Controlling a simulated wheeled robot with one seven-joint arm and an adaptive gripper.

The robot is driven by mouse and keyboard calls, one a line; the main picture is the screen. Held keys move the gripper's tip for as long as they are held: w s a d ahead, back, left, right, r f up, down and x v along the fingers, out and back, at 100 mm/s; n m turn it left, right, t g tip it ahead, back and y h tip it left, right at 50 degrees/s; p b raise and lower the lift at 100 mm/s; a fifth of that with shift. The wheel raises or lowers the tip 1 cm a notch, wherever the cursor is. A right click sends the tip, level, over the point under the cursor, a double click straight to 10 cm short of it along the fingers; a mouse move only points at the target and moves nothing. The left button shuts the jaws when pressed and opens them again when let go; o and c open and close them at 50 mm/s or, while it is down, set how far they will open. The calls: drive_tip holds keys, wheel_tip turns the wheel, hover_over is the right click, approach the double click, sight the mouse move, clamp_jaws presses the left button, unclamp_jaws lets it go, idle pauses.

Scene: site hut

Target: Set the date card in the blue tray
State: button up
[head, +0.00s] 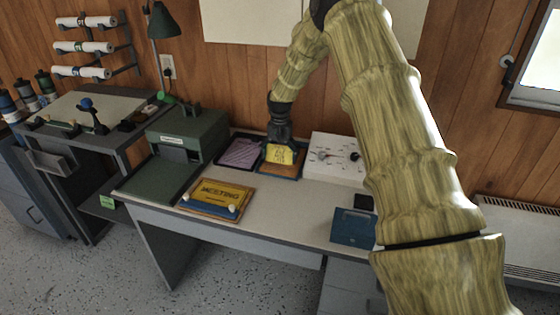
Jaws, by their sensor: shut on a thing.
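My gripper (280,145) is at the back of the desk, pointing down and shut on a small yellow card (284,157) with dark marks, which looks like the date card. The card is over or in a shallow orange-brown tray (279,173); I cannot tell whether it touches the tray floor. The fingertips are partly hidden by the card and too small to see well. At the desk's front left, a yellow card reading "MEETING" (222,193) lies on a flat blue-edged holder (207,210). I cannot tell for sure which holder is the blue tray.
Left of my gripper is a dark tray with a purple card (240,152). Right of it is a white panel (335,158). A green box (187,133) stands at the left, and a blue box (352,227) at the front right. The desk middle (295,203) is clear.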

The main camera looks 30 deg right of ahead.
sight(280, 151)
drive_tip(key=shift+f, duration=1.35)
drive_tip(key=shift+c, duration=0.3)
drive_tip(key=o, duration=0.6)
drive_tip(key=shift+r, duration=3.75)
